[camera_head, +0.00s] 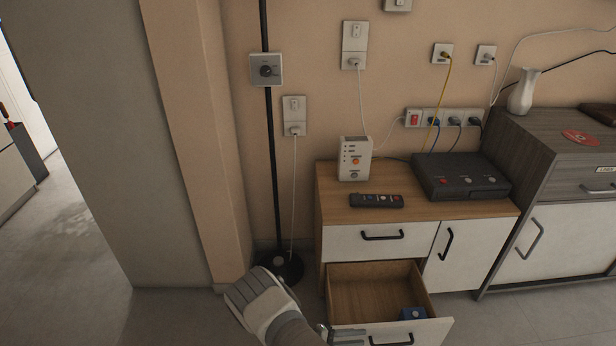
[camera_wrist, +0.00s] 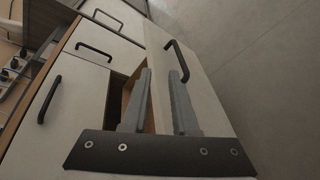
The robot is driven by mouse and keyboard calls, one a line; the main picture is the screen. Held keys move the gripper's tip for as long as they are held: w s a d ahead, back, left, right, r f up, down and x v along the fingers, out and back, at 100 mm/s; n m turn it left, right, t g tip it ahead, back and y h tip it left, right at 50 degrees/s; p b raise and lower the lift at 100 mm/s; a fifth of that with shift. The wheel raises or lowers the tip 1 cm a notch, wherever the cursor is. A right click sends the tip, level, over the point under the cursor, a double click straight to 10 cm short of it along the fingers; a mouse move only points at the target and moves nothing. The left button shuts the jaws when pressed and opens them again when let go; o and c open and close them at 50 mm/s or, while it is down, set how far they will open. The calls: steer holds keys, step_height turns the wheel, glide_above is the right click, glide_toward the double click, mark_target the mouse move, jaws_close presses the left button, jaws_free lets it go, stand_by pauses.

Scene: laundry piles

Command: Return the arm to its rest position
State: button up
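My arm (camera_head: 268,305) enters the head view at the bottom centre, left of the open lower drawer (camera_head: 375,270). Only a small part of my gripper (camera_head: 328,335) shows there, near the drawer's front left corner. In the wrist view my gripper (camera_wrist: 160,73) has its two grey fingers apart. The open drawer's white front (camera_wrist: 205,95) lies behind and between the fingers, with its black handle (camera_wrist: 178,60) just past the right fingertip. I cannot tell whether the fingers touch the drawer. Nothing is clearly held.
The drawer juts from a wooden-topped cabinet (camera_head: 338,207) and holds a blue item (camera_head: 412,314). A remote (camera_head: 376,201), a white device (camera_head: 355,160) and a black box (camera_head: 460,178) stand on top. A black pole base (camera_head: 280,268) stands left. Open floor (camera_head: 75,250) lies further left.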

step_height(320, 180, up, 30)
steer(key=w+a+m+g+y, duration=0.1)
steer(key=w+m+g+y, duration=0.1)
steer(key=m+g+y, duration=0.35)
steer(key=s+d+r+m+t+y, duration=0.1)
steer(key=s+r+t+y, duration=0.2)
steer(key=r, duration=0.5)
steer(key=s+r+m+y, duration=0.1)
steer(key=s+r+y, duration=0.2)
steer(key=s+r, duration=0.3)
steer(key=s+r+t+y, duration=0.3)
steer(key=s+r+t, duration=0.2)
steer(key=s+r, duration=0.5)
step_height(320, 180, up, 25)
steer(key=p, duration=2.6)
steer(key=shift+s+r+m, duration=0.2)
steer(key=shift+s+m, duration=0.25)
